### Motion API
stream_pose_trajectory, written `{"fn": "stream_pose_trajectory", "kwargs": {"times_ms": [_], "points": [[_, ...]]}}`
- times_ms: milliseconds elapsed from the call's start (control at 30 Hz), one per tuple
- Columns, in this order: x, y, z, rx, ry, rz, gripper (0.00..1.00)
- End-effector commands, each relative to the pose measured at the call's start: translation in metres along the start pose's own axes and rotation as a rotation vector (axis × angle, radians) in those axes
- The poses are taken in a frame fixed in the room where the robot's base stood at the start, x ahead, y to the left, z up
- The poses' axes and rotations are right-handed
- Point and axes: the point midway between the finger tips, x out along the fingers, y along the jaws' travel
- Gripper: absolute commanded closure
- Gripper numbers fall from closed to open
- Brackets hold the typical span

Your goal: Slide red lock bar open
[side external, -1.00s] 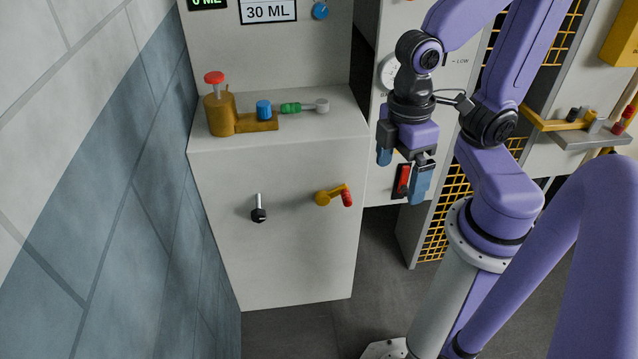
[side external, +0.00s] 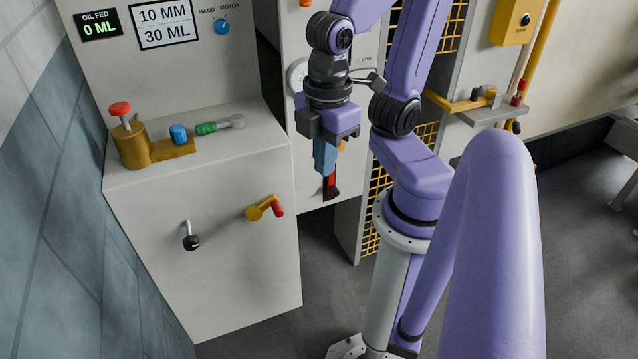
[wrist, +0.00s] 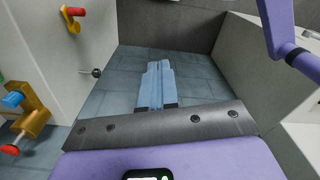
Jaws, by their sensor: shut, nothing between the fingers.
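The red lock bar (side external: 332,181) sits in a dark slot on the pale panel right of the grey cabinet. Its upper part is hidden behind my gripper. My gripper (side external: 324,170) points down, with its blue fingers together and empty. In the side view its tips overlap the upper left edge of the bar; I cannot tell whether they touch it. In the wrist view my gripper (wrist: 157,65) also shows shut, and I cannot make out the bar there.
The grey cabinet (side external: 220,230) carries a yellow crank with a red grip (side external: 266,208) and a black-knobbed lever (side external: 190,238). A brass oiler with a red knob (side external: 130,145) stands on top. A yellow mesh guard (side external: 400,165) is right of the panel. Floor below is clear.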

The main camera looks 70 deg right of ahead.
Motion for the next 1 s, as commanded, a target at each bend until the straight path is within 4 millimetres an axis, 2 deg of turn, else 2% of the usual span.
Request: {"fn": "stream_pose_trajectory", "kwargs": {"times_ms": [100,467,733,1000], "points": [[-0.027,0.000,-0.002,-0.002,0.009,0.000,1.00],[-0.024,0.051,-0.020,0.224,0.029,0.008,1.00],[-0.025,0.113,-0.025,0.465,0.064,0.028,1.00],[-0.026,0.177,-0.009,0.715,0.096,0.061,1.00]]}}
